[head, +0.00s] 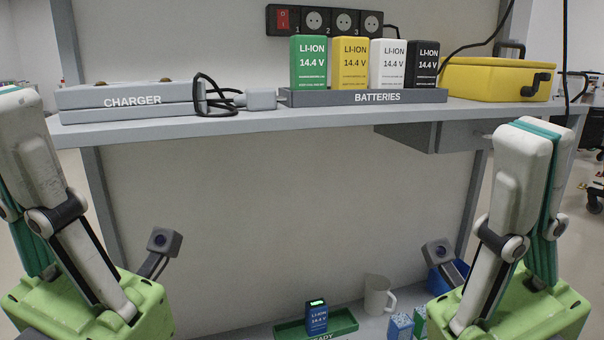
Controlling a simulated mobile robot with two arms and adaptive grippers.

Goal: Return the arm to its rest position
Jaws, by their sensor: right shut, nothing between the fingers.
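My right gripper (540,130) stands at the right side of the head view, green body low and white fingers pointing up. Its fingers are closed together with the teal pads facing each other and nothing between them. It is in front of the shelf's right end and touches nothing that I can see. My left gripper (12,110) stands at the left edge, also pointing up. Its outer finger is largely cut off by the picture's edge, so I cannot tell whether it is open or shut.
The shelf (330,121) carries a charger (80,101) with a cable, a batteries rack (310,98) with green, yellow, white and black batteries, and a yellow case (490,80). Below are a green tray (343,320) holding a blue battery (316,317), a mug (377,294) and small boxes (400,326).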

